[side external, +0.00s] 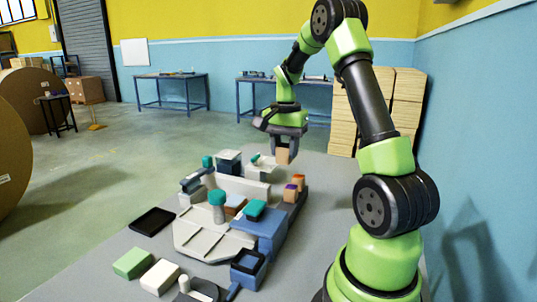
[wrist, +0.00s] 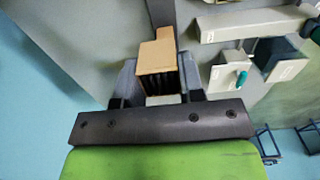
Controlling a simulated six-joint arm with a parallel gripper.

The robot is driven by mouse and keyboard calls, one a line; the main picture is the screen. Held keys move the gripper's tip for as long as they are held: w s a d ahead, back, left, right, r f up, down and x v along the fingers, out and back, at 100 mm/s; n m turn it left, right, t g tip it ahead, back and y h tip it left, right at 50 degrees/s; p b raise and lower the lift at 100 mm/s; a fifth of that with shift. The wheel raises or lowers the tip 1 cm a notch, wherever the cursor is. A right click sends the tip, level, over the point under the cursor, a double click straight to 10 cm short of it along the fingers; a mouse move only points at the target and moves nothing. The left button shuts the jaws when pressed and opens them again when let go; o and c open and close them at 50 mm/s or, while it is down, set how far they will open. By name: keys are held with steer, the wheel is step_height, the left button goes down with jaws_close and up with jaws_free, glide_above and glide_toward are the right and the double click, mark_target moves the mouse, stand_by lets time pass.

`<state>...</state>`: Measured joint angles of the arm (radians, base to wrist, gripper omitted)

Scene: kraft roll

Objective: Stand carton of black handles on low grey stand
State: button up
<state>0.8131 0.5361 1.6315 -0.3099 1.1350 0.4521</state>
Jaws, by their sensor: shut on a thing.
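A small tan carton (side external: 283,156) hangs in my gripper (side external: 284,148) above the back right of the work surface, clear of what lies below. I cannot tell for certain that this strip is the low grey stand.
A pale grey fixture (side external: 205,235), blue blocks (side external: 262,233) and teal-topped pieces crowd the middle. A black tray (side external: 153,221), green block (side external: 132,263) and white block (side external: 160,276) lie at left and front. Grey surface right of the strip is bare.

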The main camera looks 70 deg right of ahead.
mark_target(283, 163)
steer(key=f, duration=1.3)
steer(key=shift+a, duration=0.2)
steer(key=shift+f, duration=0.8)
stand_by(1.6)
steer(key=o, duration=1)
steer(key=shift+r, duration=0.1)
step_height(283, 163, up, 10)
steer(key=shift+f, duration=0.1)
steer(key=w+a+r+n+t, duration=0.2)
steer(key=a+r+n, duration=0.2)
steer(key=a+r, duration=0.4)
steer(key=s+a+r+n+t+y, duration=0.1)
steer(key=s+a+r+n, duration=0.3)
steer(key=a, duration=0.5)
steer(key=s+a+r+n+t+y, duration=0.1)
steer(key=s+a+r+n+t, duration=0.2)
steer(key=s+a+n, duration=0.3)
steer(key=a+t, duration=0.1)
steer(key=a, duration=0.2)
steer(key=shift+s+a+r, duration=0.35)
steer(key=shift+r, duration=0.05)
